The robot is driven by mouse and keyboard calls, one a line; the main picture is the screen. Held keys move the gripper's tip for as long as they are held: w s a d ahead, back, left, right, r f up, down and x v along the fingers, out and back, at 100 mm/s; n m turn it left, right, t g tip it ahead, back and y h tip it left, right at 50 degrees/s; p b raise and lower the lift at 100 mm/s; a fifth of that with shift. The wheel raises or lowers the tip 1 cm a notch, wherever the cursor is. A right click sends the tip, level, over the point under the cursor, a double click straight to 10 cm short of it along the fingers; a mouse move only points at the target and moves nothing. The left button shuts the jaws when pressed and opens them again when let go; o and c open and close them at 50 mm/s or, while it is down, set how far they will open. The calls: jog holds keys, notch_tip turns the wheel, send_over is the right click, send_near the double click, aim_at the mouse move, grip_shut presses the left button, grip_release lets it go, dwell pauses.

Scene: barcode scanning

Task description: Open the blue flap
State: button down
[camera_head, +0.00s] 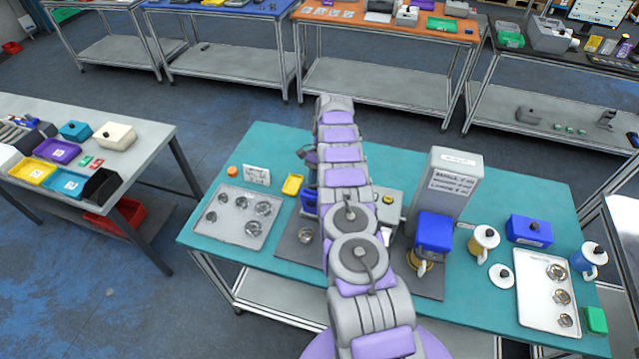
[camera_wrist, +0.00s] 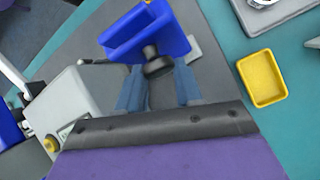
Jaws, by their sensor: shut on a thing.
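The blue flap (camera_wrist: 140,32) shows at the top of the wrist view, with a dark round knob (camera_wrist: 157,60) on its near side. My gripper (camera_wrist: 159,76) has its two blue-grey fingers on either side of this knob and is shut on it. In the head view a piece of the blue flap (camera_head: 309,203) shows left of my arm, and my arm hides the gripper and most of the area around it. How far the flap is tilted is hard to tell.
A grey box with a yellow knob (camera_head: 388,199) stands right of my arm. A yellow tray (camera_wrist: 262,78) lies beside the gripper. A metal tray (camera_head: 270,222) lies left.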

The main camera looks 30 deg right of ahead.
jog(key=shift+w+a+f, duration=0.1)
jog(key=shift+a, duration=0.25)
